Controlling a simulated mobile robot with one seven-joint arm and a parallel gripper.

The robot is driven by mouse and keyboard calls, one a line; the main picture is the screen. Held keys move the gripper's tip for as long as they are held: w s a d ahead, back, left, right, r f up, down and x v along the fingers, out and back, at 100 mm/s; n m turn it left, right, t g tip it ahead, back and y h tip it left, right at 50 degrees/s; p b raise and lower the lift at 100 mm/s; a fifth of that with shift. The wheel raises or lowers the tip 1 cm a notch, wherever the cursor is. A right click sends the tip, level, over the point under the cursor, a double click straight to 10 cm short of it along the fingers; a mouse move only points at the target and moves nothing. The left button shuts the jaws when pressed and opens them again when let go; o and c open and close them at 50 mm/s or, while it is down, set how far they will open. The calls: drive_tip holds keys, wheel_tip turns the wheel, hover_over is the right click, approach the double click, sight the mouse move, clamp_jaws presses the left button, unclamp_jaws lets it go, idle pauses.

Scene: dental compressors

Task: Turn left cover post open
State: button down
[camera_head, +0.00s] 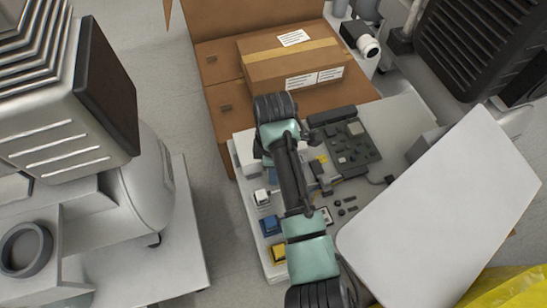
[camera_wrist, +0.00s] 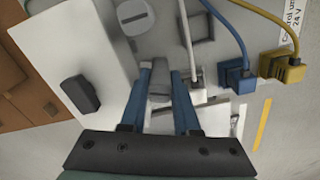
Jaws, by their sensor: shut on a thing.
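My gripper (camera_wrist: 163,72) shows in the wrist view with two blue fingers close on either side of a grey rounded post (camera_wrist: 159,77). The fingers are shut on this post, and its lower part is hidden. Another round grey post (camera_wrist: 133,16) with a slot across its face sits farther up on the grey panel (camera_wrist: 240,18). I cannot tell from these views which post is the left one. In the head view my arm reaches over the control unit's panel (camera_head: 252,212) and hides the fingers and the held post.
White (camera_wrist: 197,90), blue (camera_wrist: 240,77) and yellow (camera_wrist: 283,68) cable plugs sit right of my fingers. A white box (camera_wrist: 85,45) with a black knob (camera_wrist: 80,95) stands left. A large pale cover (camera_head: 440,215), a circuit board (camera_head: 350,143) and a cardboard box (camera_head: 290,60) surround my arm.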

drive_tip(key=m+p, duration=0.3)
drive_tip(key=p, duration=0.1)
drive_tip(key=shift+s+r+m, duration=0.1)
drive_tip(key=shift+r+m, duration=0.15)
drive_tip(key=shift+m, duration=0.05)
drive_tip(key=shift+f+m+p, duration=0.25)
drive_tip(key=shift+m+p, duration=1.1)
drive_tip(key=shift+m, duration=0.25)
drive_tip(key=c, duration=0.9)
unclamp_jaws()
wheel_tip(320, 180, up, 13)
drive_tip(key=p, duration=0.7)
